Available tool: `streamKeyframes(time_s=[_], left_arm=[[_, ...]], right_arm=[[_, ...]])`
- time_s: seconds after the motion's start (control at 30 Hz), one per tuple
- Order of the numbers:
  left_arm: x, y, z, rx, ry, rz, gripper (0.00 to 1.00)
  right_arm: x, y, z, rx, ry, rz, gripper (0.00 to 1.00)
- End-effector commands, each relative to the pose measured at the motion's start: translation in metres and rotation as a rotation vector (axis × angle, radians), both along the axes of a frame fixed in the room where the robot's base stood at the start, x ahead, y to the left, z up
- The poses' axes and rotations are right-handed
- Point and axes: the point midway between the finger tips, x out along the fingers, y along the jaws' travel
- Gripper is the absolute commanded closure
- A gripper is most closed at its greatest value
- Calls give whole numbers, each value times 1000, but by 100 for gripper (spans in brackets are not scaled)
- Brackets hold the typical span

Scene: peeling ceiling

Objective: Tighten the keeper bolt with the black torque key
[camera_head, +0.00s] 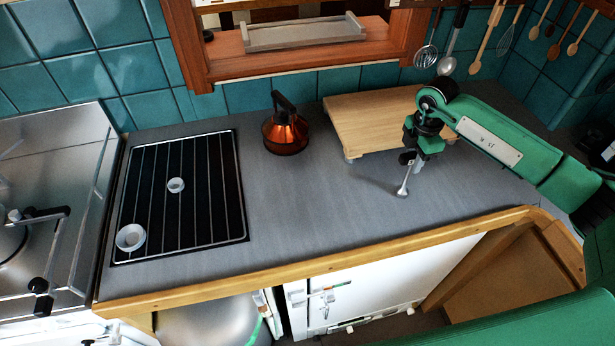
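My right gripper (412,155) comes in from the right on a green arm, above the grey counter in front of a wooden board. It looks shut on a small tool with a black grip and a bright metal shaft (403,183), which may be the black torque key. The shaft points down and ends in a wider tip; I cannot tell whether the tip touches the counter. I cannot make out a keeper bolt. A copper pot (286,135) with a black upright handle stands left of the tool, apart from it. My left gripper is not in view.
The wooden board (362,112) lies behind my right gripper. A black rack (205,195) with two small white cups (131,237) (176,185) is at the left, beside a metal stove (60,160). The grey counter (310,210) is clear in the middle. Utensils hang at the back right.

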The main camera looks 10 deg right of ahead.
Motion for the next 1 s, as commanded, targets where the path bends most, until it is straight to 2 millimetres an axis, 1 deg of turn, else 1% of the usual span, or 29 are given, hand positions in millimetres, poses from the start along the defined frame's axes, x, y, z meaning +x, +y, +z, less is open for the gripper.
streamKeyframes(time_s=[0.03,0.1,0.13,0.37,1.0], left_arm=[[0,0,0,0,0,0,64],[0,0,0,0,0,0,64],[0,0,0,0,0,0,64],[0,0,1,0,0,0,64],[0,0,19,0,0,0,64]], right_arm=[[0,0,0,0,0,0,84],[0,0,0,0,0,0,98],[0,0,0,0,0,0,100],[0,0,2,0,0,0,100],[0,0,34,0,-1,0,100]])
